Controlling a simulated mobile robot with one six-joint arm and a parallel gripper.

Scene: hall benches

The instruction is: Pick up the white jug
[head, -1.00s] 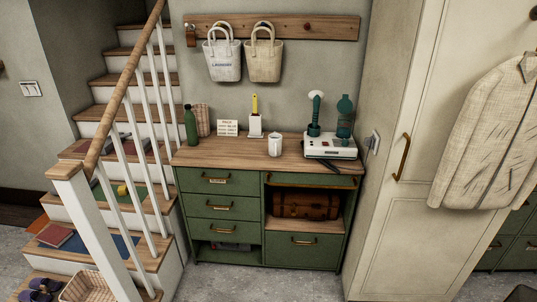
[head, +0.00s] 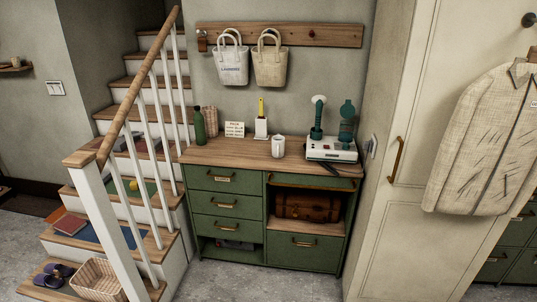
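The white jug (head: 278,146) stands upright on the wooden top of the green cabinet (head: 230,153), a little right of its middle. It is small in the head view and nothing hides it. A white holder with a yellow-handled brush (head: 261,122) stands just behind it to the left. A white appliance box (head: 331,149) is to its right, with a gap between them. My gripper does not show in the head view.
A green bottle (head: 199,126) and a small sign (head: 234,129) stand on the cabinet's left part. The stair railing (head: 130,104) borders the left. A tall cream door (head: 409,150) with a hanging jacket (head: 488,143) is on the right. The cabinet top's front strip is clear.

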